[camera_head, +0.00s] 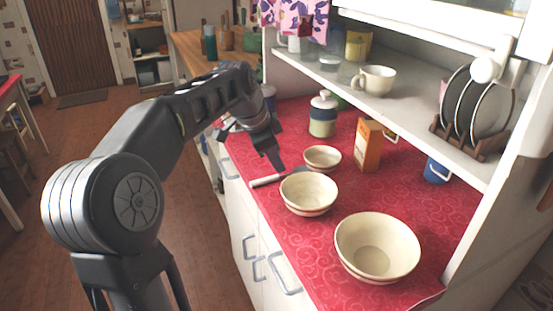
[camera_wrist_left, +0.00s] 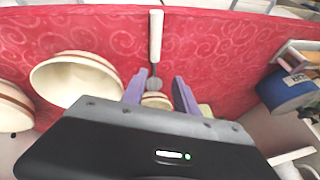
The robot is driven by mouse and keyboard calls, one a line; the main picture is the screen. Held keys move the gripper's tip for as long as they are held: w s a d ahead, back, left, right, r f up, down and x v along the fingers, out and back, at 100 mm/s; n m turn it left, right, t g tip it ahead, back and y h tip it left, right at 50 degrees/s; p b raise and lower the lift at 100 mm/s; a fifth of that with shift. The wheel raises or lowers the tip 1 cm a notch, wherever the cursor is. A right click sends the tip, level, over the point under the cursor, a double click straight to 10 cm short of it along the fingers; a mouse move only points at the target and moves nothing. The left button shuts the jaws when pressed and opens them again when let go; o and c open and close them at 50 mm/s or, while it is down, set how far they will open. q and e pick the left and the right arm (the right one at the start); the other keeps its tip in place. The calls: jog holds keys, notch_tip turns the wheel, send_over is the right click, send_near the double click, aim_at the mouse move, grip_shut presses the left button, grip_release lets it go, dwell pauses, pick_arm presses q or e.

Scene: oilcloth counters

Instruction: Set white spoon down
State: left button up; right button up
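The white spoon (camera_head: 267,181) has a white handle and lies on the red oilcloth near the counter's front edge, left of the bowls. In the left wrist view the white spoon (camera_wrist_left: 156,36) points its handle away, and its grey end lies between the fingertips. My left gripper (camera_head: 276,163) hangs just above the spoon, beside the small bowl. In the left wrist view the left gripper (camera_wrist_left: 160,75) has its two purple fingers apart, with no clear contact on the spoon. My right gripper is in neither view.
A small bowl (camera_head: 322,153), a medium bowl (camera_head: 309,205) and a large bowl (camera_head: 350,262) stand close to the right. A lidded jar (camera_head: 322,126) and an orange box (camera_head: 368,146) stand behind. A shelf (camera_head: 405,112) overhangs the counter's back.

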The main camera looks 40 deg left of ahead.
pick_arm(q)
jog(key=v, duration=1.1)
jog(key=shift+p, duration=0.3)
